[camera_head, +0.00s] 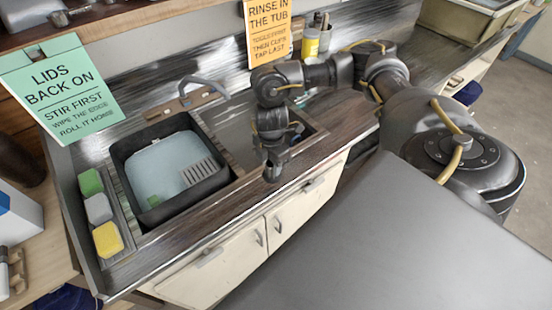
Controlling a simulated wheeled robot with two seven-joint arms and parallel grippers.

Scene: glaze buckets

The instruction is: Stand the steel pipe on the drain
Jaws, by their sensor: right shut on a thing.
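My right gripper (274,155) hangs over the front edge of the sink counter, at the right basin. It is shut on a short dark upright piece, seemingly the steel pipe (272,174), whose lower end shows below the fingers. Gripper and arm hide much of it, and I cannot tell whether it touches the counter edge. The right basin (236,143) is partly behind my arm, and I cannot make out a drain in it. My left gripper is not in view.
A black tub (150,216) with pale water and a slotted grate (198,172) fills the left side. A faucet (203,86) stands behind. Green, grey and yellow sponges (107,239) line the left edge. Bottles (311,42) stand at the back. White cabinets (230,270) are below.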

